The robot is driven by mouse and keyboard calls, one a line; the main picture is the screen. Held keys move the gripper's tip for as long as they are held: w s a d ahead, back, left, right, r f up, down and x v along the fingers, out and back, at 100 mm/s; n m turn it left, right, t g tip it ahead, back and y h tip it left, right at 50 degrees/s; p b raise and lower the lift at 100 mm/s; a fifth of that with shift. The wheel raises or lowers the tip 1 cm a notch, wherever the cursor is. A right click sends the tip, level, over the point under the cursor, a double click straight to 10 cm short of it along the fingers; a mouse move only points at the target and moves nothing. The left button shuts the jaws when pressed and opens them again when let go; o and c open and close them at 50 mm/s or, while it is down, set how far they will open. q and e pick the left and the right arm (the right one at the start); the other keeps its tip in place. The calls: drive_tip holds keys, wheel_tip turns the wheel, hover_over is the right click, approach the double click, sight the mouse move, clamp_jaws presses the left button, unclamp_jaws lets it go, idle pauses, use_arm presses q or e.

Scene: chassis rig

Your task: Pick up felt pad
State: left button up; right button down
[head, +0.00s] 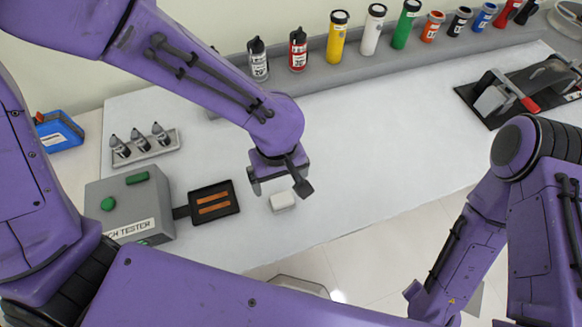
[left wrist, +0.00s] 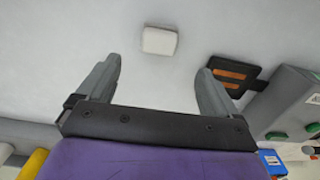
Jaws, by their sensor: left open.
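The felt pad is a small white block with rounded edges (head: 283,201), lying flat on the light table near its front edge. In the left wrist view the pad (left wrist: 159,41) lies beyond the fingertips, roughly midway between them sideways. My left gripper (head: 279,189) is open and empty, pointing down just above and behind the pad, apart from it. Its two grey fingers also show spread wide in the left wrist view (left wrist: 158,70). My right arm shows at the lower right of the head view, but no right gripper fingers can be seen.
A grey tester box (head: 130,206) with a black plate (head: 231,190) bearing copper strips stands left of the pad. A rack of small bottles (head: 145,148) is behind it. Bottles and tubes line the back shelf (head: 375,70). A black fixture (head: 520,92) stands far right. The middle table is clear.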

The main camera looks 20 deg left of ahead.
sight(282, 198)
use_arm(q)
drive_tip(key=shift+w+f, duration=0.65)
drive_tip(key=shift+f, duration=0.2)
drive_tip(key=f, duration=0.1)
drive_tip(key=s+f, duration=0.1)
drive_tip(key=f, duration=0.1)
drive_tip(key=s+f, duration=0.1)
drive_tip(key=shift+s+f, duration=0.15)
drive_tip(key=shift+s, duration=0.1)
drive_tip(key=f, duration=0.1)
drive_tip(key=w+f, duration=0.1)
drive_tip(key=f, duration=0.2)
drive_tip(key=shift+w+d+f, duration=0.1)
drive_tip(key=shift+w+f, duration=0.1)
drive_tip(key=shift+w, duration=0.1)
drive_tip(key=shift+s+r, duration=0.1)
drive_tip(key=shift+s, duration=0.3)
drive_tip(key=shift+c, duration=1.2)
drive_tip(key=c, duration=0.9)
use_arm(e)
drive_tip(key=shift+r, duration=0.1)
